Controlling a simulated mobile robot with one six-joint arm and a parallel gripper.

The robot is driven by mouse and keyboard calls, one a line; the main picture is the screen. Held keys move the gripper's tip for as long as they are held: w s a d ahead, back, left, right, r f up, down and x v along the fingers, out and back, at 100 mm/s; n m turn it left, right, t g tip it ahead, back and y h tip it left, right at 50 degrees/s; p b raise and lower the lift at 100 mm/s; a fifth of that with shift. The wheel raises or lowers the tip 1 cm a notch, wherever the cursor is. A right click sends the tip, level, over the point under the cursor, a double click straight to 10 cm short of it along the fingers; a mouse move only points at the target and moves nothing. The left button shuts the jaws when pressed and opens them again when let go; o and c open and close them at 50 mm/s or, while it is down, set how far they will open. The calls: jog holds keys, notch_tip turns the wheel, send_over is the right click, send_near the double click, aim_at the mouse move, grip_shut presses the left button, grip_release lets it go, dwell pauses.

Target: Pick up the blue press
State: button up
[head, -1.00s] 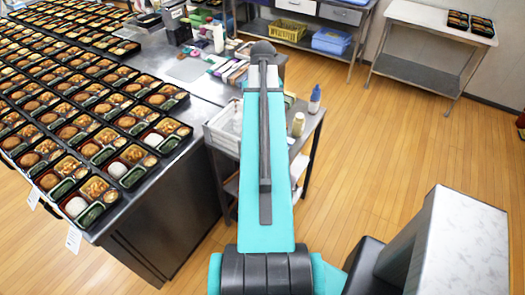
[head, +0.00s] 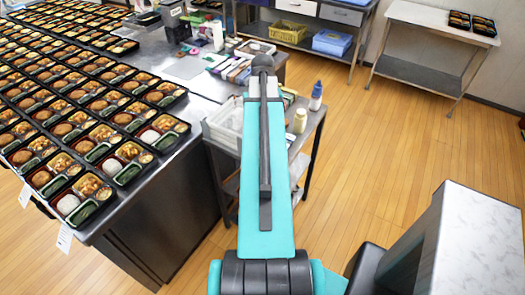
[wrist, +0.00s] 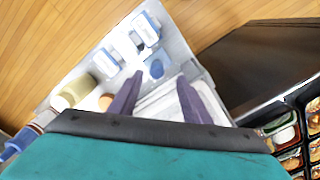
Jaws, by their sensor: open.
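In the wrist view, my gripper (wrist: 158,78) is open, with two dark purple fingers above a small side table. A small blue piece (wrist: 156,68) lies between and just beyond the fingertips; it may be the blue press. Two blue-and-white items (wrist: 107,62) (wrist: 147,28) lie farther out on the table top. I cannot tell for certain which of these is the press. Nothing shows between the fingers as held. In the head view, my turquoise arm hides much of the side table (head: 302,150) and my gripper is not visible.
A pale bottle (head: 299,120) and a blue-capped bottle (head: 316,96) stand at the side table's right. A white bin (head: 224,124) is at its left. A steel counter (head: 160,200) with many bento trays stands close on the left.

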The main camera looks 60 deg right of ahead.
jog(key=shift+f, duration=0.65)
jog(key=shift+f+b, duration=0.15)
jog(key=shift+b, duration=0.2)
jog(key=f+b, duration=0.1)
jog(key=f, duration=0.1)
jog(key=f+b, duration=0.1)
jog(key=shift+s+d+b, duration=0.2)
jog(key=shift+d+b, duration=0.05)
jog(key=shift+b, duration=0.05)
jog(key=shift+f+b, duration=0.7)
jog(key=shift+f, duration=0.25)
grip_shut()
jog(key=shift+r, duration=0.15)
notch_tip(320, 180, up, 18)
jog(key=p, duration=1.1)
